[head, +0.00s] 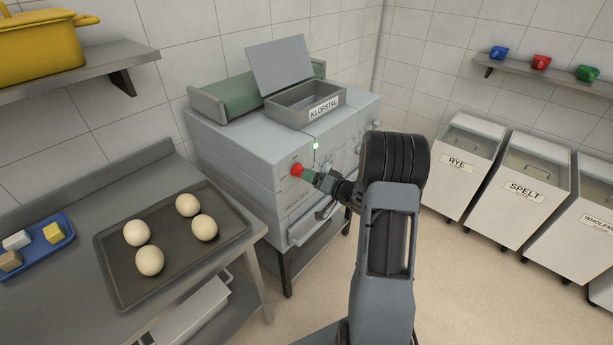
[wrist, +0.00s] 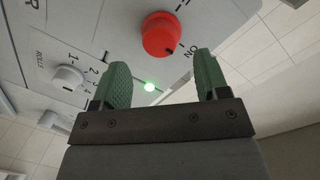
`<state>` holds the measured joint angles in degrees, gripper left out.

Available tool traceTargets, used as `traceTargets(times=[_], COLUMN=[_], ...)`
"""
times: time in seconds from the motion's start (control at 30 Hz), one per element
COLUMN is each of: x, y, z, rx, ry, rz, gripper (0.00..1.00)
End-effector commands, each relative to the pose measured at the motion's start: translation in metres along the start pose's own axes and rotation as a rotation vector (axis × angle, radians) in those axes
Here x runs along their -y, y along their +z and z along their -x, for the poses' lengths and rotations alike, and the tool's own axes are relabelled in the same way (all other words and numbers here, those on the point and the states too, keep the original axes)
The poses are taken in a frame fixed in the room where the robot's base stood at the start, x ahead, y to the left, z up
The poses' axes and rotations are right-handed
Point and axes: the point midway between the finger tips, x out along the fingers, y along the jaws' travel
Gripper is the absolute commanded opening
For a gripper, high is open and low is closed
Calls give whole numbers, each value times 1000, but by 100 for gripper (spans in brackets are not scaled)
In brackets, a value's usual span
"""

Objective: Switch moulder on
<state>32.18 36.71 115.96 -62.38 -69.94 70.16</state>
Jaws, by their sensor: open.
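The moulder (head: 235,165) is a pale grey machine against the back wall. Its red round knob (head: 297,170) is on the front panel; in the wrist view the knob (wrist: 160,32) has a dark mark on its rim on the side towards the word ON. My gripper (head: 309,177) is close in front of the knob. In the wrist view its green fingers (wrist: 160,70) are apart and empty, with the knob beyond their tips.
A white ROLLS dial (wrist: 67,77) is on the same panel. An open box labelled KLOFSTAL (head: 306,101) sits on top. At left, a steel table (head: 60,185) holds a tray (head: 118,283) with several dough balls. Flour bins (head: 520,185) stand at right; floor between is clear.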

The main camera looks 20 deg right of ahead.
Motion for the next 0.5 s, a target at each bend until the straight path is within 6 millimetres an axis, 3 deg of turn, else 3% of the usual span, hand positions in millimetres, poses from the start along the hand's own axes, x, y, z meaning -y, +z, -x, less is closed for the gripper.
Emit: traceTargets(times=[0.2,0.5], x=[-1,-1], y=[0,0], z=[46,87], rx=[-4,-3], ry=[2,1], rz=[0,0], gripper=[68,68])
